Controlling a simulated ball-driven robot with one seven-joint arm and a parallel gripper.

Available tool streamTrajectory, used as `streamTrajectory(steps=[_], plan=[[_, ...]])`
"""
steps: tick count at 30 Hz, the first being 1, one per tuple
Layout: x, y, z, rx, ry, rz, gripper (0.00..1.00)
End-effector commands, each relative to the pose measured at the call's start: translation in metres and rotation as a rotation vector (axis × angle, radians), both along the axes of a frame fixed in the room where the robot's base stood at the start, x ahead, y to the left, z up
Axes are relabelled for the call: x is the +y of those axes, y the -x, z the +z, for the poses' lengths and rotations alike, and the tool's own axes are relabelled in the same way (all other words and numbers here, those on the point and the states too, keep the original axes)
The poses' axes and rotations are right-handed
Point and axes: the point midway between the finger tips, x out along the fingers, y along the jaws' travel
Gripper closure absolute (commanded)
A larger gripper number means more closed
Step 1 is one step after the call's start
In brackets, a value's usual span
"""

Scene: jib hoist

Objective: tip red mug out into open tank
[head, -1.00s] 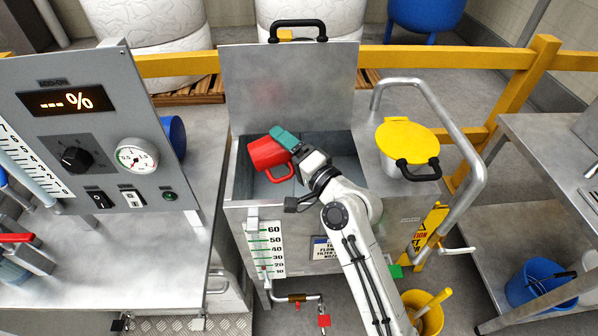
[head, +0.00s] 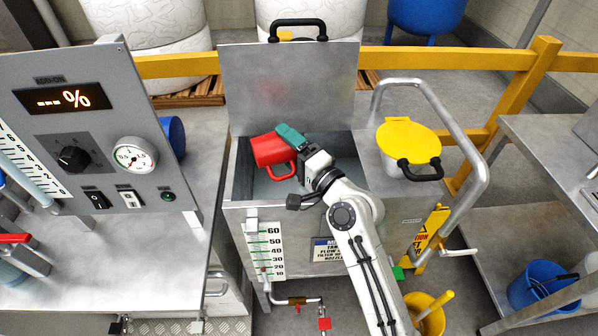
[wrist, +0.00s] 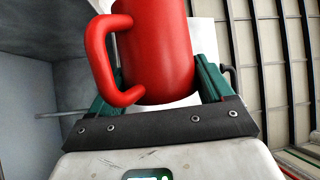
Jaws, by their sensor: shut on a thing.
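The red mug (head: 269,151) is over the open tank (head: 344,160) in the head view, tilted well over on its side. The tank's lid (head: 290,85) stands raised at the back. My gripper (head: 290,136) is shut on the mug, with its teal fingers around the mug's body. In the wrist view the mug (wrist: 158,50) sits between the two fingers, with its handle to the left. The inside of the mug is not visible, and I cannot tell whether anything is in it or pouring out.
A yellow-lidded pot (head: 408,142) stands on the counter right of the tank, beside a curved grey rail (head: 440,110). A control panel (head: 105,130) rises at the left. A yellow barrier (head: 450,57) runs behind the tank.

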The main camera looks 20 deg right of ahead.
Motion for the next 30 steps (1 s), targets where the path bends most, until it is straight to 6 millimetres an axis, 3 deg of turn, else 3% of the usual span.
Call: streamTrajectory(steps=[30], plan=[[-0.0052,0.0003,0.0012,-0.007,-0.139,0.000,0.62]])
